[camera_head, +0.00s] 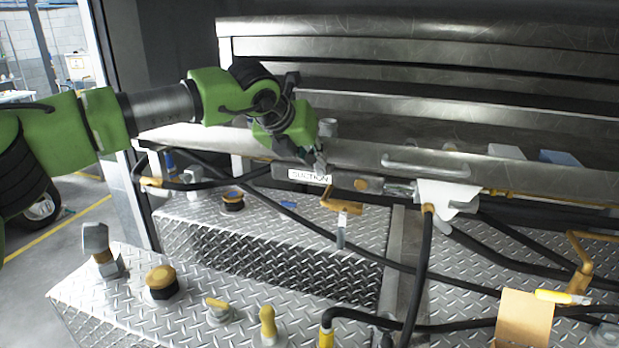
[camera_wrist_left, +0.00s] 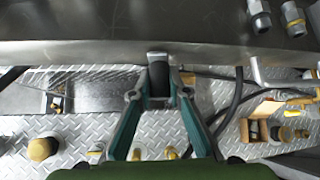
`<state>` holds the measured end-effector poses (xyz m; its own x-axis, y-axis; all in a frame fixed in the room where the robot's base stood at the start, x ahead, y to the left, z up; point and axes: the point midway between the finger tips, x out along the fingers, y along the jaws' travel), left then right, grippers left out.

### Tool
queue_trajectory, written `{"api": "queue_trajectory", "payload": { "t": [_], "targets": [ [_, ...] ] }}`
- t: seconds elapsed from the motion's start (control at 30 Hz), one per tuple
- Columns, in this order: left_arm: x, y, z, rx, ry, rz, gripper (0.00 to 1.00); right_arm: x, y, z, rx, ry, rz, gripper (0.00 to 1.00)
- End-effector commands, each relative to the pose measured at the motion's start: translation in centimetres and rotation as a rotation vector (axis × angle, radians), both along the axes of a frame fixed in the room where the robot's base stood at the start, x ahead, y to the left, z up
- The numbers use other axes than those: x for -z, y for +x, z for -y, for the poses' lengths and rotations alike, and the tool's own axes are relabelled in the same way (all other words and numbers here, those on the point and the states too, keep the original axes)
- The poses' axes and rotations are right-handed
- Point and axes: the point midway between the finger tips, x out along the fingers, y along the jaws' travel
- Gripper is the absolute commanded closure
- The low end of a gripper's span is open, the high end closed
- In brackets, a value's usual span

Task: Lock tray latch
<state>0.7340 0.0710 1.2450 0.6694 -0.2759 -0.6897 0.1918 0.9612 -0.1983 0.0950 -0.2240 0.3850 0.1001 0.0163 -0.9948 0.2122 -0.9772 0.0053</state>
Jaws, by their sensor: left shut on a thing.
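The tray (camera_head: 460,161) is a long metal drawer with a rail handle (camera_head: 430,163) on its front, below a stack of steel drawers. My left gripper (camera_head: 308,165) reaches down to the tray's front edge, above the "SUCTION" label. In the left wrist view, my left gripper (camera_wrist_left: 160,93) has its two fingers on either side of a small dark piece with a silver top, the tray latch (camera_wrist_left: 158,74), at the tray edge (camera_wrist_left: 90,50). It is shut on the latch. In the head view the gripper mostly hides the latch. The right gripper does not show.
Below is a diamond-plate deck (camera_head: 255,280) with capped fittings such as a yellow-topped one (camera_head: 161,281). Black hoses (camera_head: 424,270) cross in front of the tray. Open floor lies at the left.

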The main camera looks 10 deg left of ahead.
Motion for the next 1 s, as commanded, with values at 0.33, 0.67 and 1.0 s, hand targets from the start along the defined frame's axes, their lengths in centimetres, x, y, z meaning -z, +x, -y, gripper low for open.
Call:
{"api": "queue_trajectory", "payload": {
  "t": [0.33,0.67,1.0],
  "targets": [
    [0.5,-0.3,0.9,0.000,0.170,0.025,1.00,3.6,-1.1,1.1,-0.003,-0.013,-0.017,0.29],
    [0.4,-0.3,1.1,0.000,0.216,0.030,1.00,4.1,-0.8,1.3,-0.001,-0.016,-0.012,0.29],
    [0.4,-0.4,1.1,0.002,0.216,0.029,0.76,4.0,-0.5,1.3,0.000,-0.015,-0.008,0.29]
  ]
}}
